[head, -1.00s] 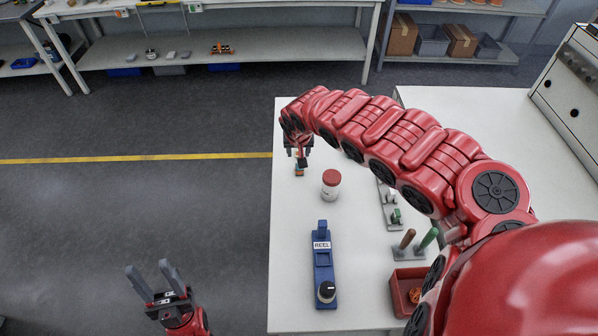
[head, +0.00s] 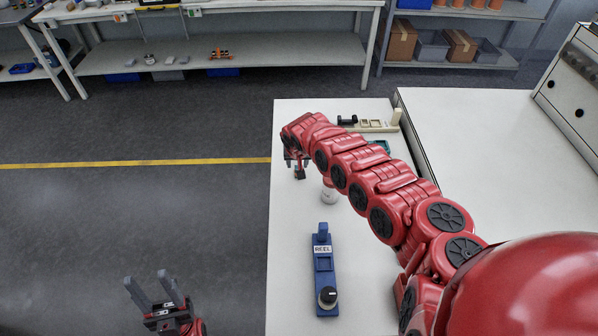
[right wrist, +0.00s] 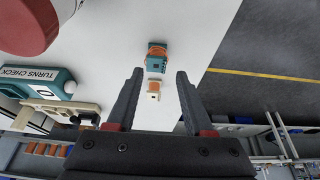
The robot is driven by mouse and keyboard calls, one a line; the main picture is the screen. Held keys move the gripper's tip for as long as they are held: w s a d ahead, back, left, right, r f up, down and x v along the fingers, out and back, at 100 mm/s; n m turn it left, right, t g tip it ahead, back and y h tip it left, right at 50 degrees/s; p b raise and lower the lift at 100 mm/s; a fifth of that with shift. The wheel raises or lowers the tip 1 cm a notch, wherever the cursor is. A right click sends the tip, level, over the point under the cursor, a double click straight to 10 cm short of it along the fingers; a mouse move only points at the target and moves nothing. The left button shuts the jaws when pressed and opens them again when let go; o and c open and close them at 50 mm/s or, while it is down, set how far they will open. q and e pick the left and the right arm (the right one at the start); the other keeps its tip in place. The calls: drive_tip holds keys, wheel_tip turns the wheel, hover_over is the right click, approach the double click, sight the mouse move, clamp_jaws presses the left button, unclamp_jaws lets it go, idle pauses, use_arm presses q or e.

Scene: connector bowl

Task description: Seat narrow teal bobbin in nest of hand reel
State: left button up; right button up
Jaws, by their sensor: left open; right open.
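The teal bobbin (right wrist: 157,57) with orange winding lies on the white table in the right wrist view, just beyond my right fingertips. A smaller cream block with an orange top (right wrist: 154,90) shows between the fingers. My right gripper (right wrist: 160,74) is open; nothing is visibly clamped. In the head view my right gripper (head: 297,168) is above the table's left edge and hides the bobbin. The blue hand reel (head: 323,286), labelled REEL, stands nearer, with a square nest and a black knob; its nest looks empty. My left gripper (head: 153,290) is open and empty left of the table, over the floor.
A teal TURNS CHECK device (right wrist: 40,82) and a cream fixture (right wrist: 62,112) are nearby. The table (head: 295,240) is clear left of the reel.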

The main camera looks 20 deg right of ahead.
drive_tip(key=shift+w+f, duration=0.2)
drive_tip(key=shift+f, duration=0.3)
drive_tip(key=x, duration=0.1)
drive_tip(key=b+x, duration=0.1)
drive_tip(key=x, duration=0.1)
drive_tip(key=shift+s+d+f, duration=0.1)
drive_tip(key=shift+s+d, duration=0.05)
drive_tip(key=shift+d, duration=0.1)
drive_tip(key=shift+w+d+f+b, duration=0.15)
drive_tip(key=shift+w+f+b, duration=0.05)
drive_tip(key=shift+f+b, duration=0.2)
drive_tip(key=shift+c, duration=0.4)
clamp_jaws()
